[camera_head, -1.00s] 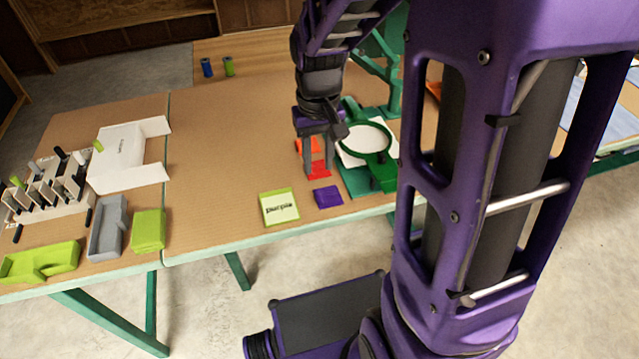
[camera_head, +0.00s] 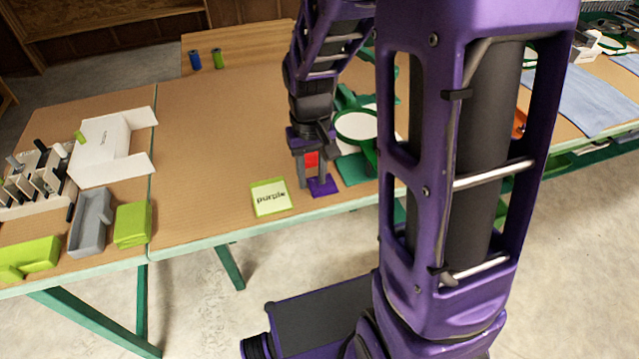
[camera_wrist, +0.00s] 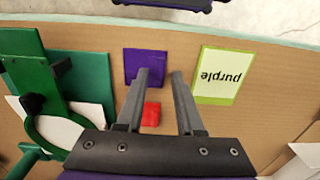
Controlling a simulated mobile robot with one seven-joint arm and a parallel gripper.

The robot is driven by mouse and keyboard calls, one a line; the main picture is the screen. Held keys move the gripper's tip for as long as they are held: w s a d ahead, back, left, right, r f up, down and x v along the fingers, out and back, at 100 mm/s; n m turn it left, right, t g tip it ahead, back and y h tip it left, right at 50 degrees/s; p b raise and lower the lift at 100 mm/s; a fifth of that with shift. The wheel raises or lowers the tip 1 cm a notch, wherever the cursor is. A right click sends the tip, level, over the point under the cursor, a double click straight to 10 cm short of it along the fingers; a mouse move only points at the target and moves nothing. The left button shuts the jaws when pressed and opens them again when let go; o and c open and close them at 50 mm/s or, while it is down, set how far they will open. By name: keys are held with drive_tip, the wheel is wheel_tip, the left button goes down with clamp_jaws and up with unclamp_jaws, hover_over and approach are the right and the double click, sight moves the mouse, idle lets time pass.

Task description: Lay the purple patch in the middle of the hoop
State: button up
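The purple patch (camera_head: 323,187) lies flat on the table near its front edge. It also shows in the wrist view (camera_wrist: 146,66), beyond the fingertips and a little to their left. My gripper (camera_head: 314,186) is open and empty, pointing down above the patch; in the wrist view its two fingers (camera_wrist: 160,75) stand apart. The green hoop (camera_head: 356,125) stands on its green stand just right of my gripper, with white cloth inside its ring. In the wrist view the hoop (camera_wrist: 38,128) is at the left, partly hidden by my gripper.
A card reading "purple" (camera_head: 270,197) lies left of the patch. A red patch (camera_head: 311,160) lies behind my fingers. Green and grey trays (camera_head: 92,222) and a white box (camera_head: 103,150) are at the left. The table's middle is clear.

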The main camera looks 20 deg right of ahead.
sight(312, 184)
clamp_jaws()
drive_tip(key=shift+r, duration=0.15)
drive_tip(key=shift+r+p, duration=2.1)
drive_tip(key=shift+r, duration=0.35)
drive_tip(key=shift+w, duration=0.1)
